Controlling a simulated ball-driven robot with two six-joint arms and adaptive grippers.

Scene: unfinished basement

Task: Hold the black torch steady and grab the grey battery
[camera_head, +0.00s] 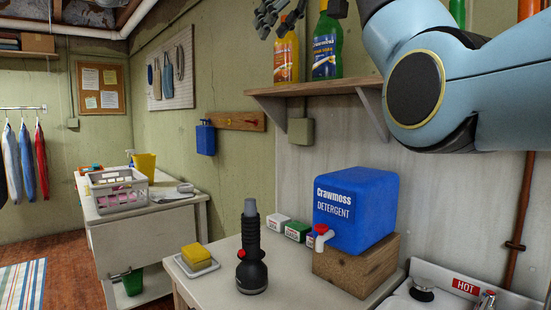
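The black torch (252,270) stands upright, head down, on the light counter, with a red button on its side. The grey battery (250,208) sticks up out of the torch's top end; its lower part is hidden inside. My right gripper (272,22) is at the top edge, well above the torch and in front of the shelf bottles. Its dark fingers look spread apart with nothing between them, though the view cuts off part of it. My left gripper is not in view.
A blue detergent container (358,208) with a red-capped tap sits on a wooden block (352,268) right of the torch. Small boxes (297,231) stand behind. A yellow sponge (196,253) lies on a dish at left. A shelf (325,87) juts out above; a sink is at right.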

